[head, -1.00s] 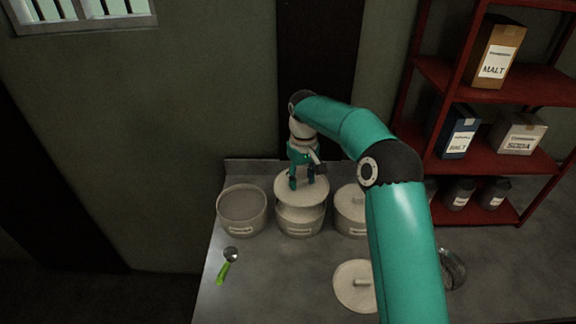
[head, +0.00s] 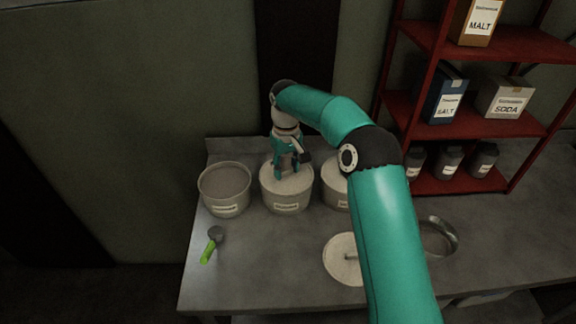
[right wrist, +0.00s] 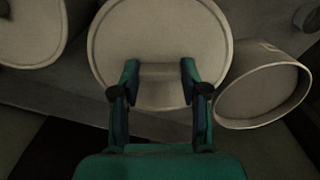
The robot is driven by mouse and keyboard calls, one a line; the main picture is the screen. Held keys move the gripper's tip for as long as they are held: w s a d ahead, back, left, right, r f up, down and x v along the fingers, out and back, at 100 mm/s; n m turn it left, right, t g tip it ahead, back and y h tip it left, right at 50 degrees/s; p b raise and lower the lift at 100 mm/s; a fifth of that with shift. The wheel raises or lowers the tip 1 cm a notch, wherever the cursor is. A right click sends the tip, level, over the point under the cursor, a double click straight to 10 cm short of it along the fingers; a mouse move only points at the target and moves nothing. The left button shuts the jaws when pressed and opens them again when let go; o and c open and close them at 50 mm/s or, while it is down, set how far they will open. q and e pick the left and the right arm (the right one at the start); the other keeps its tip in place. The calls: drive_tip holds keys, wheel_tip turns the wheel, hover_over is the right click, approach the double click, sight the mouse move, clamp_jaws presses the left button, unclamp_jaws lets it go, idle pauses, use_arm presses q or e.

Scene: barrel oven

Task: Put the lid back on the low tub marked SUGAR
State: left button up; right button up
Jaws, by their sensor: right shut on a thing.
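Three low pale tubs stand in a row at the back of the table. The middle tub (head: 286,202) has a round pale lid (head: 303,181) at its rim, which looks level and seated. My right gripper (head: 287,170) is above it, shut on the lid's bar handle, which shows between the fingers in the right wrist view (right wrist: 160,71). The left tub (head: 226,206) is open, with pale contents. The right tub (head: 336,193) is partly hidden by my arm. The tub labels are too small to read. My left gripper is not in view.
Another round lid (head: 340,263) lies on the table (head: 260,275), partly behind my arm. A green-handled scoop (head: 210,248) lies front left. A metal ring-shaped item (head: 447,237) lies right of my arm. A red shelf (head: 470,117) with boxes and jars stands at the back right.

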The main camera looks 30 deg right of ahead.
drive_tip(key=shift+r+p, duration=0.1)
drive_tip(key=shift+p, duration=0.35)
idle(1.2)
drive_tip(key=shift+f, duration=0.2)
idle(0.7)
idle(0.7)
drive_tip(key=o, duration=1.6)
drive_tip(key=shift+c, duration=0.2)
drive_tip(key=shift+p, duration=0.3)
drive_tip(key=shift+r+p, duration=2.15)
drive_tip(key=shift+r, duration=0.35)
drive_tip(key=shift+r+p, duration=0.45)
drive_tip(key=shift+r, duration=0.55)
